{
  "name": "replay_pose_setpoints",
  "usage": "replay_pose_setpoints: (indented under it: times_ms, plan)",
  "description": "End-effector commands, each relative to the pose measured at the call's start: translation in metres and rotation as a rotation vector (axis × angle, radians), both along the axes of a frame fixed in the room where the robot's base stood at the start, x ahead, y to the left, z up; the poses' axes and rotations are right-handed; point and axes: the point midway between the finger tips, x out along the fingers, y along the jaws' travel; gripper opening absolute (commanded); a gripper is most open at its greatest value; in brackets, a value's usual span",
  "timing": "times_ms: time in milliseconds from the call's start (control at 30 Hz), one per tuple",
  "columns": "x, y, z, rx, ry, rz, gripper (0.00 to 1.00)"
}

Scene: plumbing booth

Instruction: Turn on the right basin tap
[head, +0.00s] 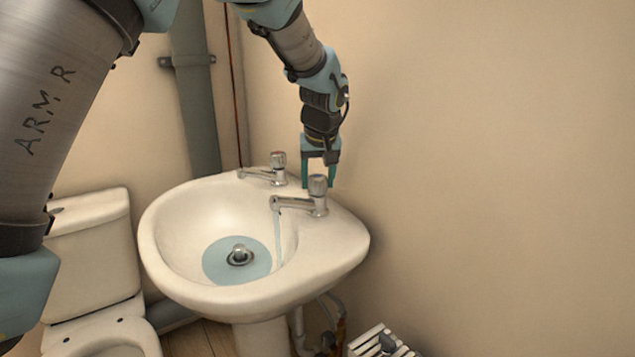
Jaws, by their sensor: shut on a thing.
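The white basin (335,262) has two chrome taps on its back ledge. My gripper (318,181) points down from above, its two teal fingers on either side of the knob of the right basin tap (317,207). A thin stream of water (278,235) falls from the right tap's spout into the bowl. Bluish water (215,262) lies around the drain plug (240,255). The left tap (278,168) stands free, with no stream visible from it.
A white toilet (95,255) stands left of the basin. A grey pipe (195,100) runs up the wall behind. A slatted white item (375,340) sits low at the right, below the basin. The plain wall (500,150) bounds the right side.

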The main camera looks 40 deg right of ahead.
Motion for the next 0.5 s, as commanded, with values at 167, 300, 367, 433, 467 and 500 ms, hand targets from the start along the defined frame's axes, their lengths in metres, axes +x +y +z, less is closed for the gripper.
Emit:
replay_pose_setpoints:
  times_ms: [167,300,367,433,467,500]
  plan:
    - [-0.0008,-0.0019,0.0007,-0.002,-0.003,0.135,0.04]
    - [-0.0002,-0.0016,0.0012,-0.002,-0.002,0.223,0.04]
    - [-0.0002,-0.0013,0.0009,-0.002,-0.001,0.254,0.04]
    - [-0.0001,-0.0014,0.0007,-0.001,0.0,0.283,0.04]
    - [-0.0001,-0.0015,0.0008,-0.003,-0.001,0.294,0.04]
    - [0.0,-0.0016,0.0008,-0.003,0.0,0.308,0.04]
